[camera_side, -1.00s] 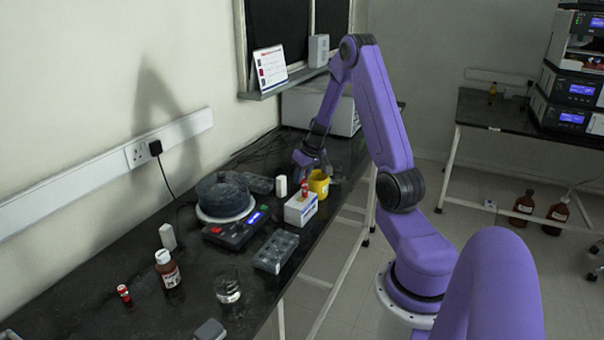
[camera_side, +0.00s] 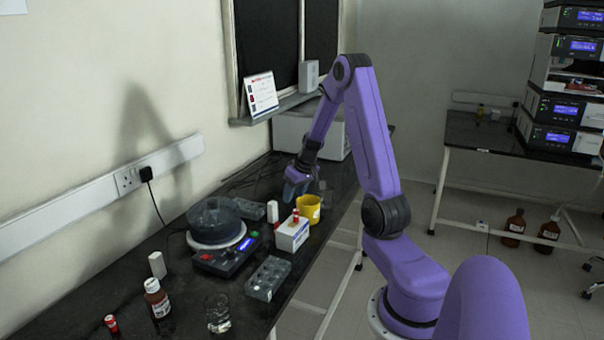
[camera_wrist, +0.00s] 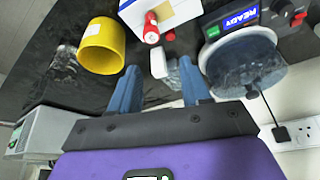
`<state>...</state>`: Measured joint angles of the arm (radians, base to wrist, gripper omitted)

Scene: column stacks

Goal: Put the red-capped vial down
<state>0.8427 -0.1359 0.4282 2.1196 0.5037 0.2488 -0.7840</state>
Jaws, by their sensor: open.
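A small red-capped vial (camera_side: 295,215) stands upright on the white box (camera_side: 292,235) in the side view. In the wrist view its red cap (camera_wrist: 151,36) shows at the box's near edge, beyond my fingertips. A second red patch lies beside it, and I cannot tell what it is. My gripper (camera_side: 297,186) is behind and above the vial, apart from it. In the wrist view my gripper's (camera_wrist: 160,78) two blue fingers are spread with nothing held between them.
A yellow cup (camera_side: 309,208) stands right of the box. A white block (camera_side: 272,211) and a round-topped device with a lit display (camera_side: 216,225) stand left. A clear rack (camera_side: 268,278), a brown bottle (camera_side: 157,298) and a glass beaker (camera_side: 218,313) are nearer.

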